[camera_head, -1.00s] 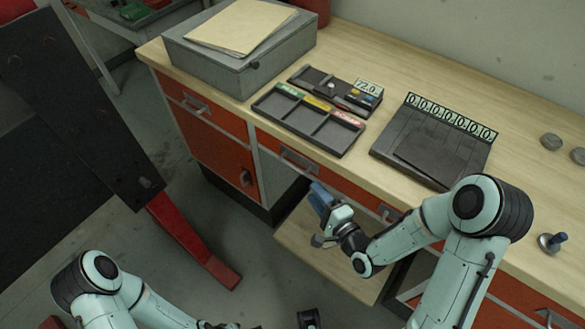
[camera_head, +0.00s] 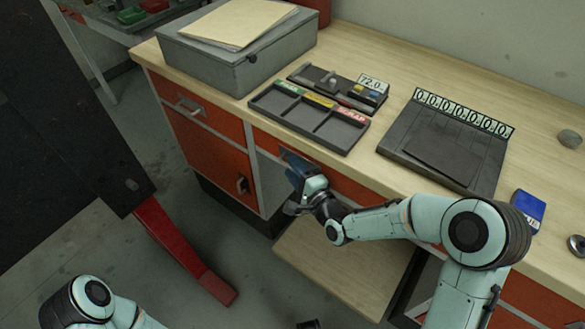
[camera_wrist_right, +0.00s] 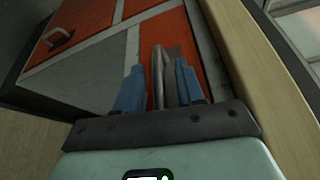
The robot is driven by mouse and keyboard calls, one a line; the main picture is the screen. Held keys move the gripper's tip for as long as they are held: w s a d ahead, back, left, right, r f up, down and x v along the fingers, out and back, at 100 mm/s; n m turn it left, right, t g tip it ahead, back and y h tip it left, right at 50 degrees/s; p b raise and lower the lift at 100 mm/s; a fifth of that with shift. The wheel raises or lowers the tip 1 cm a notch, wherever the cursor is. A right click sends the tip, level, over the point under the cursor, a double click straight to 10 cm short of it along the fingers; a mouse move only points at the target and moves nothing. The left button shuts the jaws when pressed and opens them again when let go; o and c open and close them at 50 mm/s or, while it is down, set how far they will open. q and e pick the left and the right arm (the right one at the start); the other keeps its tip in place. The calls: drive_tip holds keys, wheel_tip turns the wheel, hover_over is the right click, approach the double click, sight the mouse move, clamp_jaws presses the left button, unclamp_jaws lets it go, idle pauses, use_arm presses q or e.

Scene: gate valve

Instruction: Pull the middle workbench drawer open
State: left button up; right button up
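The middle drawer has an orange front (camera_head: 350,185) under the workbench top and looks shut. My right gripper (camera_head: 297,172) is at the left part of this front. In the right wrist view, the drawer's grey handle (camera_wrist_right: 159,75) stands between the two blue fingers of my right gripper (camera_wrist_right: 160,90). The fingers are apart, with narrow gaps seeming to show on both sides of the handle. In the head view the gripper hides most of the handle. My left arm shows at the bottom left; its gripper is not clearly in view.
A left cabinet has an orange drawer (camera_head: 205,113) and door (camera_head: 215,160). On the workbench top (camera_head: 400,75) are a grey box (camera_head: 235,60), a sectioned tray (camera_head: 310,120), a dark numbered panel (camera_head: 445,145) and a blue block (camera_head: 528,208). A wooden lower shelf (camera_head: 345,265) lies below the gripper.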

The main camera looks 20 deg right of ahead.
drive_tip(key=shift+w+a+f, duration=0.1)
drive_tip(key=shift+w+a, duration=0.05)
drive_tip(key=shift+w, duration=0.4)
clamp_jaws()
drive_tip(key=shift+s+a, duration=0.1)
drive_tip(key=shift+s, duration=0.05)
